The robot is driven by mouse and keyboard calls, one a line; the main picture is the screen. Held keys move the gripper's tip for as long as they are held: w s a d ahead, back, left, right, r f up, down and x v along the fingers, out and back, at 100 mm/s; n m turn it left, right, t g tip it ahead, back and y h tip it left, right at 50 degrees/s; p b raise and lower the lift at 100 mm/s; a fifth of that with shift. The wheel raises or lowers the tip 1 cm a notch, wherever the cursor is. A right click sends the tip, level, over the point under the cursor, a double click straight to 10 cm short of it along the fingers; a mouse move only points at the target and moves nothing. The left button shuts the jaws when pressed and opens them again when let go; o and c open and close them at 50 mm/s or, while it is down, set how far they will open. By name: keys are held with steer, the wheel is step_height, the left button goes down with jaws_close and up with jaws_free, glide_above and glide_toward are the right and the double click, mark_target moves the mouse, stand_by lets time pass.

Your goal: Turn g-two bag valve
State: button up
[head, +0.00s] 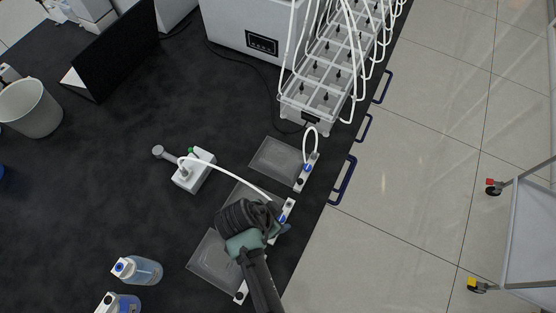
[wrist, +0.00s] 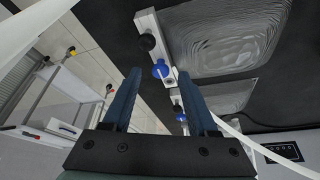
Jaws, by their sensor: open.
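Clear flat bags with white valve blocks lie along the right edge of the black bench in the head view: a far bag (head: 277,160), a middle bag partly behind my arm, and a near bag (head: 212,265). No label is readable, so I cannot tell which is g-two. My gripper (wrist: 159,72) is open and empty, its blue fingers either side of a blue valve knob (wrist: 161,69) in the wrist view. I cannot tell whether they touch it. A black knob (wrist: 147,42) is on the same white block. A second blue knob (wrist: 177,109) shows beyond.
A white tube runs from a small white device (head: 193,171) to the middle bag. A rack with tubes (head: 330,70) stands at the back. Bottles (head: 137,270), a bucket (head: 30,108) and a laptop (head: 112,50) are left. Blue handles (head: 343,180) jut from the bench edge.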

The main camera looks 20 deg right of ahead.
steer(key=shift+d+f, duration=0.15)
steer(key=shift+f, duration=0.25)
jaws_close()
